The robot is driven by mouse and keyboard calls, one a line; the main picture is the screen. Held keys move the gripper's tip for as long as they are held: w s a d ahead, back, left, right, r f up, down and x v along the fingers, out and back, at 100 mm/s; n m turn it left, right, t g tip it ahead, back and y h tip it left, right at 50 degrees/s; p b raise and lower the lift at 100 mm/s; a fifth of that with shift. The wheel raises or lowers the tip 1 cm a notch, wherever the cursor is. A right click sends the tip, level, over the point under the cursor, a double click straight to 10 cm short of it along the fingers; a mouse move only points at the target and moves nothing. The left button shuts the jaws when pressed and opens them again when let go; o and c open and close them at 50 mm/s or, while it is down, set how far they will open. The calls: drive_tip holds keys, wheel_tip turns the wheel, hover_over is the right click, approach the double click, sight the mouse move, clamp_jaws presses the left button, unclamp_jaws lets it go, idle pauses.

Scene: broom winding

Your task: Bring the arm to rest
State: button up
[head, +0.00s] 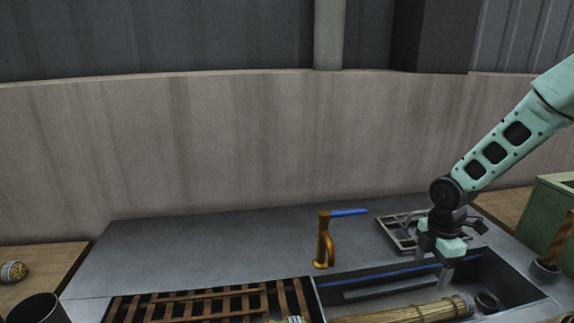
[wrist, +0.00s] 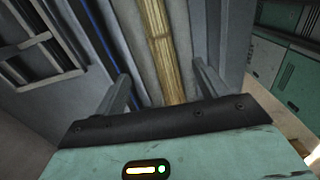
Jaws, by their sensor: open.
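My gripper (head: 440,268) is over the right part of a sink basin, fingers pointing down. In the wrist view its two fingers (wrist: 163,88) are spread apart with nothing held between them. A bundle of straw-coloured stalks (head: 405,311) lies in the basin, below and left of my gripper in the head view. In the wrist view a straw-coloured length (wrist: 155,40) runs between and beyond the fingers. I cannot tell how far below the fingertips it lies. My arm reaches in from the upper right.
A brass tap (head: 325,240) with a blue handle stands behind the basin. A metal rack (head: 398,232) lies behind my gripper. A wooden slatted rack (head: 205,303) is at the left. A dark cup (head: 40,310) and a patterned ball (head: 13,271) are far left.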

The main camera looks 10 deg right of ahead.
drive_tip(key=s+a+r+m, duration=0.2)
drive_tip(key=s+a+r, duration=0.25)
drive_tip(key=a, duration=0.25)
drive_tip(key=s+a+r+m, duration=0.3)
drive_tip(key=s+a, duration=0.2)
drive_tip(key=a, duration=0.3)
drive_tip(key=s+a+r+m, duration=0.2)
drive_tip(key=s+a+r, duration=0.2)
drive_tip(key=a, duration=0.3)
drive_tip(key=s+a+r+m, duration=0.3)
drive_tip(key=s+a, duration=0.2)
drive_tip(key=s, duration=0.5)
drive_tip(key=shift+s+m+y, duration=0.3)
drive_tip(key=shift+s+y, duration=0.1)
